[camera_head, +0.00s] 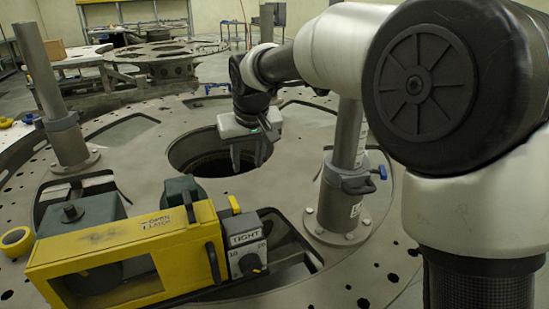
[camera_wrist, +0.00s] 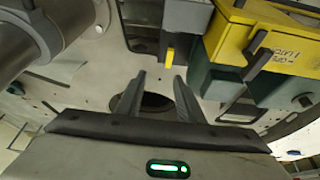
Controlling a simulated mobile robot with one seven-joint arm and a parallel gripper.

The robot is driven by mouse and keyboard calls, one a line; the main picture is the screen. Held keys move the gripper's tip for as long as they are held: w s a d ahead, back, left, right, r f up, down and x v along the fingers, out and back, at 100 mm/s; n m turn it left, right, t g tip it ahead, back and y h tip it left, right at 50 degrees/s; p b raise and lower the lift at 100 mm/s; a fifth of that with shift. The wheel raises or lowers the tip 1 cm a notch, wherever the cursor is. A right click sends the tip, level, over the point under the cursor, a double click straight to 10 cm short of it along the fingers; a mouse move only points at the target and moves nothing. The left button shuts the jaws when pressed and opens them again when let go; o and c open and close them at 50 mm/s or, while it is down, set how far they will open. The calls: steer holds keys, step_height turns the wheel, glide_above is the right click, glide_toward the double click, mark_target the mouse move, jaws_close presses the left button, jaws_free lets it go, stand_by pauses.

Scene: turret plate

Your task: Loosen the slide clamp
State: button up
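A grey clamp collar (camera_head: 347,179) with a blue handle (camera_head: 382,172) sits around the right-hand upright post (camera_head: 348,130). A similar collar (camera_head: 62,122) with a blue handle sits around the left-hand post (camera_head: 48,85). I cannot tell which one is the slide clamp. My gripper (camera_head: 247,166) hangs fingers-down over the large round hole, left of the right-hand post and apart from both collars. In the wrist view my gripper (camera_wrist: 159,78) shows two parted fingers with nothing between them.
A yellow box (camera_head: 130,250) with a "TIGHT" dial panel (camera_head: 247,252) stands at the front left; it shows at the upper right in the wrist view (camera_wrist: 285,45). The dark round hole (camera_head: 200,150) opens in the grey plate (camera_head: 150,160). A yellow tape roll (camera_head: 17,240) lies left.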

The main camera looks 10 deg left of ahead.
mark_target(234, 202)
steer(key=a+x, duration=0.1)
steer(key=x, duration=0.6)
steer(key=a+x, duration=0.1)
steer(key=x, duration=0.5)
steer(key=a+x, duration=0.1)
steer(key=x, duration=0.6)
steer(key=shift+a, duration=0.25)
jaws_close()
